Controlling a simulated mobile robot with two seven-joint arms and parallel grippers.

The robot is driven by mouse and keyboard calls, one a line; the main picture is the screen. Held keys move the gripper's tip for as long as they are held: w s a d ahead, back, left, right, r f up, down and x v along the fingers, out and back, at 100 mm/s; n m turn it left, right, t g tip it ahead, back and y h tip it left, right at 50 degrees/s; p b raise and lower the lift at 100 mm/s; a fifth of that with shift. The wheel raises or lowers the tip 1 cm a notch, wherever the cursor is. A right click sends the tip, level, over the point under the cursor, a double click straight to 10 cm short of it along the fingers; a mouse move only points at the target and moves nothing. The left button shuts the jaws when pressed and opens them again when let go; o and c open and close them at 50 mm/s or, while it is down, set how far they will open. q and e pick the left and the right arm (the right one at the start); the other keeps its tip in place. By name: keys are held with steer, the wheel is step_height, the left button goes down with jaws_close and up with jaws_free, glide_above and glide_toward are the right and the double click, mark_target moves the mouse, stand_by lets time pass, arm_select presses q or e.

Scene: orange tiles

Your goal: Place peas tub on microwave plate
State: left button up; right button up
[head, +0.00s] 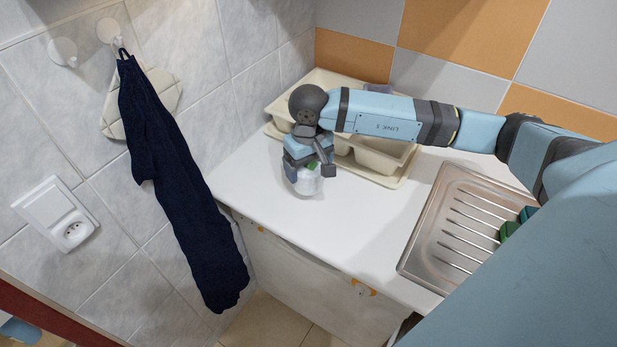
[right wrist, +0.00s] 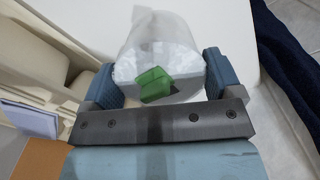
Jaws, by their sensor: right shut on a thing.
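The peas tub (head: 309,182) is a whitish, see-through tub with a green patch on top. It is at the right gripper (head: 311,170), over the white counter near the cream rack. In the right wrist view the tub (right wrist: 160,55) sits between the two blue fingers of the gripper (right wrist: 160,80), which is shut on it. I cannot tell whether the tub touches the counter. No microwave or plate shows in either view. My left gripper is not in view.
A cream dish rack (head: 385,158) stands behind the gripper against the wall. A metal draining board (head: 450,225) with green items (head: 510,229) is at the right. A dark blue towel (head: 185,200) hangs at the left. The white counter (head: 330,230) is clear in front.

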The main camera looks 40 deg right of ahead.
steer(key=shift+f, duration=2.55)
steer(key=shift+f, duration=0.1)
steer(key=shift+f, duration=0.1)
steer(key=o, duration=0.8)
